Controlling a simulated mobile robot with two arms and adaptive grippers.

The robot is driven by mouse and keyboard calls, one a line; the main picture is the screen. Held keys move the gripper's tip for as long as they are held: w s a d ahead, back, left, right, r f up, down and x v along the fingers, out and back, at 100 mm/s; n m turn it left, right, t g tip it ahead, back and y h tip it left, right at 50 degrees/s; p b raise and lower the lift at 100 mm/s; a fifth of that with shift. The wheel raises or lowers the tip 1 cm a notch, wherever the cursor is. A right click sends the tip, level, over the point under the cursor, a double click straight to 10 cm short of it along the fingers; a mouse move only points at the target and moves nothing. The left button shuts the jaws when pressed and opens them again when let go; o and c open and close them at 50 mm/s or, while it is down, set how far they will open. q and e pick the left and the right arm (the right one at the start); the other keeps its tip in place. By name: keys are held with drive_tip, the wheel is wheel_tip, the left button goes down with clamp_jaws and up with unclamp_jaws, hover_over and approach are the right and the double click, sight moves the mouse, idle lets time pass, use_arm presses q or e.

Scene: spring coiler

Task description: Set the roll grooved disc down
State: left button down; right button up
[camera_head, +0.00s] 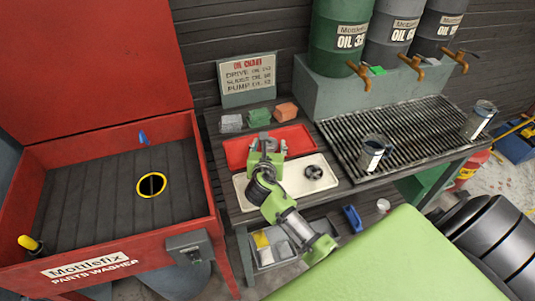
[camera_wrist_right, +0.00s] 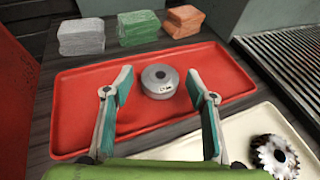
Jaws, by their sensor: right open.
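The grey roll grooved disc (camera_wrist_right: 160,80) lies on the red tray (camera_wrist_right: 90,110), which also shows in the head view (camera_head: 236,153). My right gripper (camera_head: 267,147) is over the red tray in the head view. In the right wrist view its two fingers stand open, one on each side of the disc, with a clear gap to it. Nothing is held. The gripper largely hides the disc in the head view. My left gripper is not in view.
A cream tray (camera_head: 247,200) with a dark toothed gear (camera_head: 314,172) lies in front of the red tray. Grey, green and orange cloth stacks (camera_head: 258,117) stand behind. The red parts washer (camera_head: 100,265) is at left, a drain grate (camera_head: 400,130) with cans at right.

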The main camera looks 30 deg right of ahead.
drive_tip(key=v, duration=1)
drive_tip(key=shift+s, duration=0.1)
drive_tip(key=shift+f, duration=0.1)
